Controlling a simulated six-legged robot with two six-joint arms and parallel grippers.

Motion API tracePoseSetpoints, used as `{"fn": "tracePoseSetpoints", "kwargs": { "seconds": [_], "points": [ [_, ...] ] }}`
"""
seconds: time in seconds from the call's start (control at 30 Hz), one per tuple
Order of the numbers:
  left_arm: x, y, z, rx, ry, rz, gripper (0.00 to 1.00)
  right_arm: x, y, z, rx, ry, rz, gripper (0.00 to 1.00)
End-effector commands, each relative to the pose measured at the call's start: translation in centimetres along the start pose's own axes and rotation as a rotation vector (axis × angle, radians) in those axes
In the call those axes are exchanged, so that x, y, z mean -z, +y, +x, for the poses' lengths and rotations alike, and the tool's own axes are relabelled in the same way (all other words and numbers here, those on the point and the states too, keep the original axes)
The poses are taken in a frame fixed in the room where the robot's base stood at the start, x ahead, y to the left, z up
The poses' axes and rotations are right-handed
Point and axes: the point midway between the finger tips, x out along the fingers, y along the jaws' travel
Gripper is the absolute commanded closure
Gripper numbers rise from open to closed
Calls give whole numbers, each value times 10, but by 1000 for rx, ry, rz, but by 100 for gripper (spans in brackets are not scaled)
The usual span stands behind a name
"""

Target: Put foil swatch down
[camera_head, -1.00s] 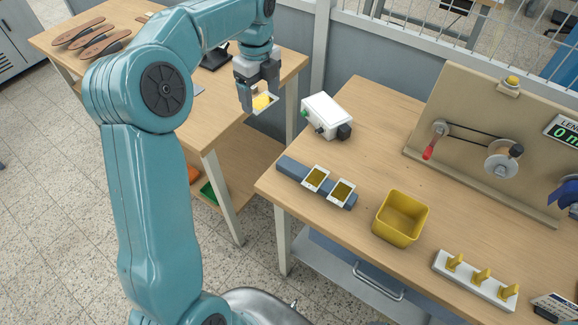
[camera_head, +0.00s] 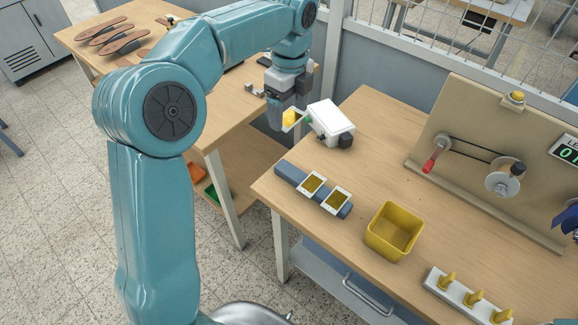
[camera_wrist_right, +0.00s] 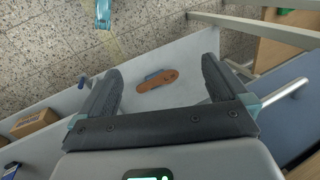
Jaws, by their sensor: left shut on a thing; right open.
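My left gripper (camera_head: 282,116) is shut on a foil swatch (camera_head: 293,119), a small white card with a gold-yellow face. It holds the swatch tilted in the air, in front of the white box's left end in the head view. Two similar swatches, one on the left (camera_head: 312,184) and one on the right (camera_head: 336,200), lie side by side on a blue-grey bar (camera_head: 287,173) near the right table's left edge. My right gripper (camera_wrist_right: 160,78) shows only in the right wrist view; its fingers are apart with nothing gripped.
A white box (camera_head: 331,117) with a black knob stands at the back. A yellow bin (camera_head: 393,231), a white strip with yellow pegs (camera_head: 460,296) and a crank board (camera_head: 480,150) occupy the right table (camera_head: 375,125). A brown piece (camera_wrist_right: 157,80) lies beyond my right fingers.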

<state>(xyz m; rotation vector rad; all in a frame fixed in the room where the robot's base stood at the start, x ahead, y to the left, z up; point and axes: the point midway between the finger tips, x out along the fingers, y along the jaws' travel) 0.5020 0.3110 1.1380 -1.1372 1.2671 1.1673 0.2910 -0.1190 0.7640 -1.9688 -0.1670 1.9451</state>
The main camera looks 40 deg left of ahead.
Motion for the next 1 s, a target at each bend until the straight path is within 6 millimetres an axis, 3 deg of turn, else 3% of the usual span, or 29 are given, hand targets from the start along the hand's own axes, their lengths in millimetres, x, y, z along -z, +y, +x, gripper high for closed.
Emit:
{"fn": "tracePoseSetpoints", "kwargs": {
  "seconds": [0.2,0.4,0.8,1.0],
  "points": [
    [0,0,68,-9,1,0,50,0,1,3,0,0,1,0],
    [0,-2,116,-5,1,-2,50,0,0,0,0,0,1,0],
    [1,-4,169,-5,1,-3,50,0,-2,-5,0,0,1,0],
    [1,-5,177,0,0,-4,50,0,-2,-5,0,0,1,0]
  ]
}}
